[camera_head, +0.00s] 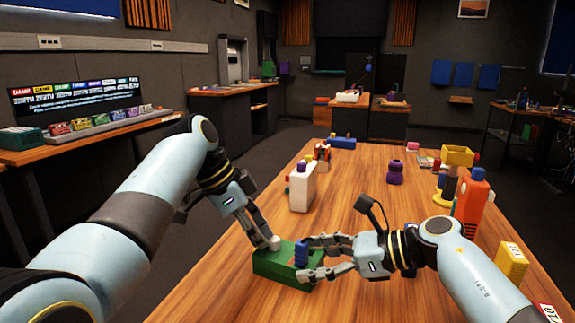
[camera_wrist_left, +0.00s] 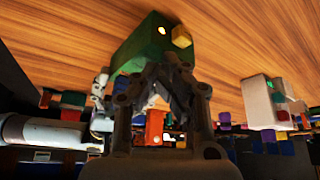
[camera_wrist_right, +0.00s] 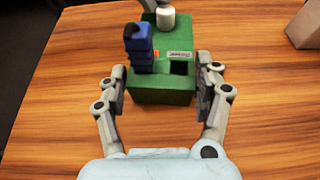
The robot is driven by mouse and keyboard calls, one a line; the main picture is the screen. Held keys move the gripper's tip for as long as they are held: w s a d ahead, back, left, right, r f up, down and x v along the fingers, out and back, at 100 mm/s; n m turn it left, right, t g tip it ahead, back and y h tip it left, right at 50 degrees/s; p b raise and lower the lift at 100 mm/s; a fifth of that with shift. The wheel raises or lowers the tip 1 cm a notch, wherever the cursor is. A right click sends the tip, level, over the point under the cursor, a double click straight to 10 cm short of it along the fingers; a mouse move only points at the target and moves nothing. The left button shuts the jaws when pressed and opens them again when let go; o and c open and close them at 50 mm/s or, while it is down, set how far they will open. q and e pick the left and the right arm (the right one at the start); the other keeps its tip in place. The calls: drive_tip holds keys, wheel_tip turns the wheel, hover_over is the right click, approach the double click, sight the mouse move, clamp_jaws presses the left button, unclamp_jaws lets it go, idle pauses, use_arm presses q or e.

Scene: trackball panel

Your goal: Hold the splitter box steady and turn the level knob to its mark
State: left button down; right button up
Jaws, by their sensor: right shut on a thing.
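The splitter box (camera_head: 272,268) is a green block on the table's near part; it also shows in the right wrist view (camera_wrist_right: 150,96) and the left wrist view (camera_wrist_left: 140,50). On its top are a blue ribbed part (camera_wrist_right: 138,48), a small label (camera_wrist_right: 180,54) and a pale cylinder (camera_wrist_right: 166,18). I cannot tell which is the level knob; its mark is not readable. My right gripper (camera_wrist_right: 163,95) is shut on the box, one finger at each side. My left gripper (camera_head: 270,243) appears shut, its tips at the box's far-left top, close to the pale cylinder.
An orange bottle (camera_head: 470,205) and a yellow block (camera_head: 511,262) stand at the right beside my right arm. The table between the white and purple bottles is clear.

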use_arm(q)
drive_tip(key=shift+d, duration=0.1)
drive_tip(key=shift+a, duration=0.3)
drive_tip(key=shift+r, duration=0.2)
drive_tip(key=shift+a+r, duration=0.1)
drive_tip(key=shift+r, duration=2.75)
